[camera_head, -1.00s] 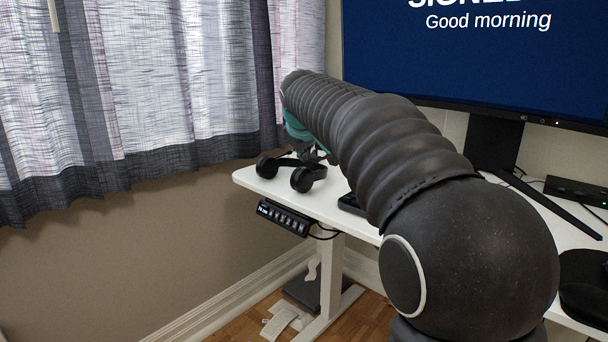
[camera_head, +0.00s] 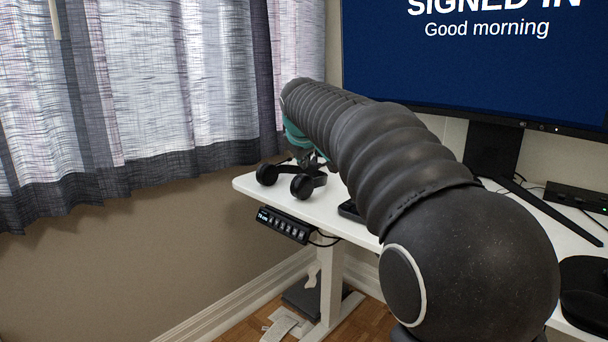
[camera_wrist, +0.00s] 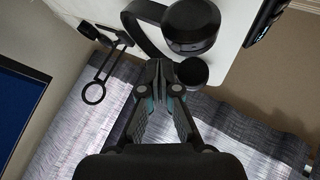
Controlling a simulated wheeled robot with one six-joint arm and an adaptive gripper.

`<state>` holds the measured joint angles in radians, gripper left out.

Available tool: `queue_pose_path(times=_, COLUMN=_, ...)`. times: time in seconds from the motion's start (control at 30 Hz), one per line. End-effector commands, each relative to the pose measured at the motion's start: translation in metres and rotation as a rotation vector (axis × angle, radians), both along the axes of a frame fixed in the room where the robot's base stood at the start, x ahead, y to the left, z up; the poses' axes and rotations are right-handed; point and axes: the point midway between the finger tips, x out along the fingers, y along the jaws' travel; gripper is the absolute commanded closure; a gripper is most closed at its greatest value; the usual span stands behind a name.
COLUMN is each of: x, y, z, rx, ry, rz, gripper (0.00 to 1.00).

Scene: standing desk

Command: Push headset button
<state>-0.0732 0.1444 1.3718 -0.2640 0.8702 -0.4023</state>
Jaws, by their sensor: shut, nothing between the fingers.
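The black headset (camera_head: 313,182) lies on the near left corner of the white desk in the head view, its two round earcups toward the edge. In the wrist view its large earcup (camera_wrist: 192,27) is above the fingertips, and the other earcup (camera_wrist: 191,72) is just right of them. No button can be made out. My gripper (camera_wrist: 164,75) is shut and empty, its tips close to the headset; I cannot tell whether they touch. In the head view my gripper (camera_head: 309,160) is small and partly hidden, just behind the headset.
The white desk (camera_head: 262,187) has a black control panel (camera_head: 285,224) under its front edge. Curtains (camera_head: 150,90) hang to the left. A monitor (camera_head: 480,70) stands at the back right. A dark ringed item (camera_wrist: 94,92) sits left of my gripper in the wrist view.

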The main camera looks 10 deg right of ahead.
Motion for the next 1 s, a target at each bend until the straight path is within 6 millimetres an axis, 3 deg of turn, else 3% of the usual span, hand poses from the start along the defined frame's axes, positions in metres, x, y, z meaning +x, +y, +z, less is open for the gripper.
queue_pose_path(times=1.0, x=-0.0002, y=0.0000, z=-0.0092, rx=0.000, ry=0.000, rz=0.000, gripper=1.00)
